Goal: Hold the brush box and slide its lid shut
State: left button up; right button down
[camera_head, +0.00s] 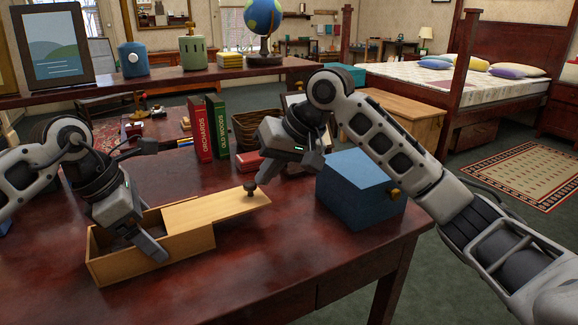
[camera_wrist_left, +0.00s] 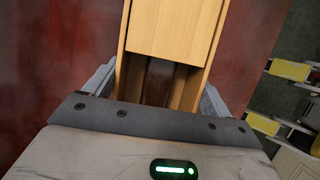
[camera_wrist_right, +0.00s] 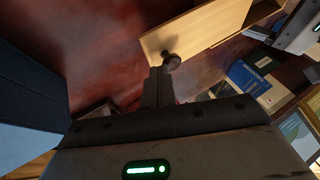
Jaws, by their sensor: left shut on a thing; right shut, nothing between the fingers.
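The brush box (camera_head: 184,247) is a long light-wood box on the dark red table, its left end open at the top. Its flat wooden lid (camera_head: 215,210) sticks out past the box's right end and carries a small dark knob (camera_head: 250,189). My left gripper (camera_head: 150,245) is shut across the box's side walls near its open end; the left wrist view shows the walls between the fingers (camera_wrist_left: 160,90). My right gripper (camera_head: 285,178) is shut and empty. In the right wrist view its fingertips (camera_wrist_right: 158,78) are close beside the knob (camera_wrist_right: 171,61); I cannot tell whether they touch.
A blue box (camera_head: 355,190) with a brass-coloured knob stands right of my right gripper near the table edge. Red and green books (camera_head: 208,128) stand behind, beside a dark basket (camera_head: 255,128). The table front left of the brush box is clear.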

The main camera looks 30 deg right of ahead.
aim_at(233, 208)
jog(key=a, duration=1.2)
jog(key=shift+s, duration=0.35)
pick_arm(q)
jog(key=shift+d, duration=0.1)
pick_arm(e)
jog(key=d, duration=0.1)
jog(key=d+r, duration=0.1)
jog(key=d, duration=0.2)
jog(key=shift+s+d+r, duration=0.15)
jog(key=shift+s+d, duration=0.1)
jog(key=shift+d, duration=0.05)
jog(key=v, duration=0.9)
jog(key=shift+r, duration=0.2)
jog(key=shift+s, duration=0.1)
pick_arm(q)
jog(key=o, duration=1.1)
jog(key=shift+c, duration=0.2)
jog(key=shift+r, duration=0.1)
